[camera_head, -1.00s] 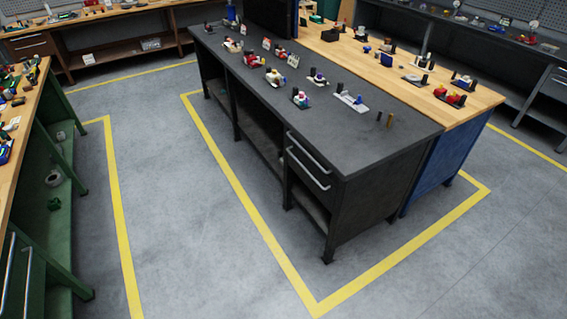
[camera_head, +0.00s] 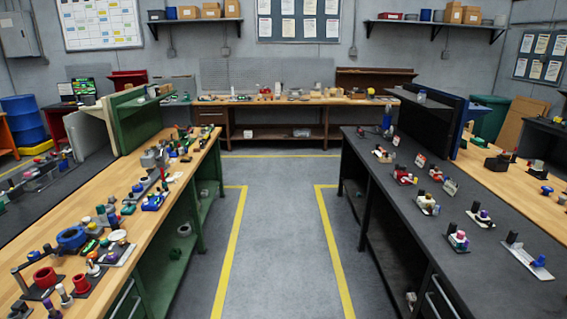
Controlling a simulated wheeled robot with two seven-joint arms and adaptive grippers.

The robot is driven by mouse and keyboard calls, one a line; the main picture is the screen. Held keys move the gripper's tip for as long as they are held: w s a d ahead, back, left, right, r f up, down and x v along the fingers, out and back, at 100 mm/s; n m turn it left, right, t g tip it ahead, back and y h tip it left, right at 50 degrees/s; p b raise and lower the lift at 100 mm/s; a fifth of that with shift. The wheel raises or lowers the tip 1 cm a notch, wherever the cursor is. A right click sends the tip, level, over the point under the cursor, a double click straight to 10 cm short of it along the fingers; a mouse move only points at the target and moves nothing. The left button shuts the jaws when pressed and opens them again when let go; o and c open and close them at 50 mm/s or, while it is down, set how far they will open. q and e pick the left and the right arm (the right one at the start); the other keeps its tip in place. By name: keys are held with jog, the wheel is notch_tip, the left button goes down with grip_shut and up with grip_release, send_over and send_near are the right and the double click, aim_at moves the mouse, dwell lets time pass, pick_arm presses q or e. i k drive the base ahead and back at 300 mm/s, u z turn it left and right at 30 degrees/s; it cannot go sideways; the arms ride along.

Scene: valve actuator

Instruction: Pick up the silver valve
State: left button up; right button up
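I cannot tell for sure which item is the silver valve; the parts are small at this distance. A grey, metal-looking part (camera_head: 151,159) stands among other parts on the wooden-topped green workbench (camera_head: 40,250) at left. A pale silver plate with a blue part (camera_head: 527,261) lies on the dark workbench (camera_head: 440,262) at right. Neither of my grippers shows in the head view.
A clear grey floor aisle (camera_head: 280,240) runs between the two benches, edged with yellow lines. A wooden-topped bench (camera_head: 285,102) closes its far end. Red rings (camera_head: 45,277) and several other parts crowd the left bench. A blue drum (camera_head: 22,120) stands at far left.

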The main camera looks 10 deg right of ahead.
aim_at(410, 298)
jog(key=u, duration=0.2)
jog(key=i, duration=2)
jog(key=z, duration=0.35)
jog(key=i, duration=1.8)
jog(key=z, duration=1.5)
jog(key=i, duration=1)
jog(key=z, duration=0.55)
